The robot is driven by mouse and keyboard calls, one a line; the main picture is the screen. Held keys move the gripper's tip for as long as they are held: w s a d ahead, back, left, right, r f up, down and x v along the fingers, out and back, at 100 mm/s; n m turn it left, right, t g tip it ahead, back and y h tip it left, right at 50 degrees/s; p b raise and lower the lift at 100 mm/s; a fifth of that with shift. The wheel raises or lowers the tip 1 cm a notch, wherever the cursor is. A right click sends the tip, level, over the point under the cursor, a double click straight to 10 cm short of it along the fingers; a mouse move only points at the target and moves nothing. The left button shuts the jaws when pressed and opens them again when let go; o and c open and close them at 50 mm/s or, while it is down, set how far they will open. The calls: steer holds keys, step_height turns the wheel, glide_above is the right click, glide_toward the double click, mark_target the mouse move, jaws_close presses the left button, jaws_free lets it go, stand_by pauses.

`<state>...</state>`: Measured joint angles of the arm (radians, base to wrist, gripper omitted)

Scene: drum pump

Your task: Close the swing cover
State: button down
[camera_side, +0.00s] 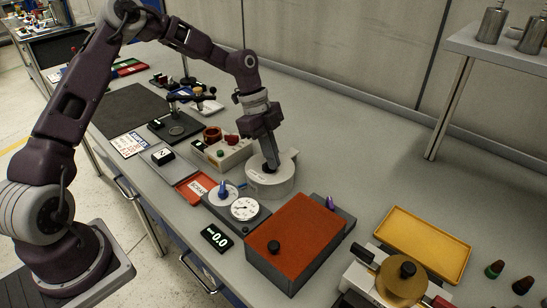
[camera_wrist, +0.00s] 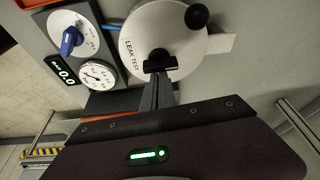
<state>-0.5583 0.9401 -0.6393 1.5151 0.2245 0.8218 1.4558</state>
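A round white cover marked "LEAK TEST" (camera_wrist: 140,35) sits on a white drum (camera_side: 270,185); I take it to be the swing cover. It has a black ball knob (camera_wrist: 197,16) near its rim and a dark round piece (camera_wrist: 159,56) near its middle. A pale tab juts out to its right in the wrist view. My gripper (camera_side: 269,164) points down over the drum, and its fingertips (camera_wrist: 160,69) lie in front of the dark round piece. The fingers look closed together. Whether they touch it is unclear. The cover's hinge or pivot is not clearly visible.
A blue-handled dial (camera_side: 225,190) and a round gauge (camera_side: 244,208) stand left of the drum. An orange-topped box (camera_side: 295,235) with a black knob stands in front. A yellow tray (camera_side: 424,243) lies at right. The bench behind the drum is clear.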

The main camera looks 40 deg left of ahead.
mark_target(284, 179)
steer(key=shift+a, duration=0.15)
steer(key=d, duration=0.4)
steer(key=shift+d+r, duration=0.1)
steer(key=shift+r, duration=0.2)
steer(key=v, duration=0.9)
steer(key=s+d+r+n+y, duration=0.1)
steer(key=s+r+n+y, duration=0.2)
steer(key=s+r, duration=0.35)
steer(key=s+r+n+t, duration=0.2)
steer(key=s+n, duration=0.5)
steer(key=s, duration=0.5)
steer(key=s+r+n+t, duration=0.2)
steer(key=s+n, duration=0.4)
steer(key=s, duration=0.6)
steer(key=shift+s+a+n+t+y, duration=0.2)
steer(key=shift+n+t+y, duration=0.2)
steer(key=shift+t, duration=0.2)
steer(key=c, duration=2.1)
jaws_free()
steer(key=shift+r, duration=0.15)
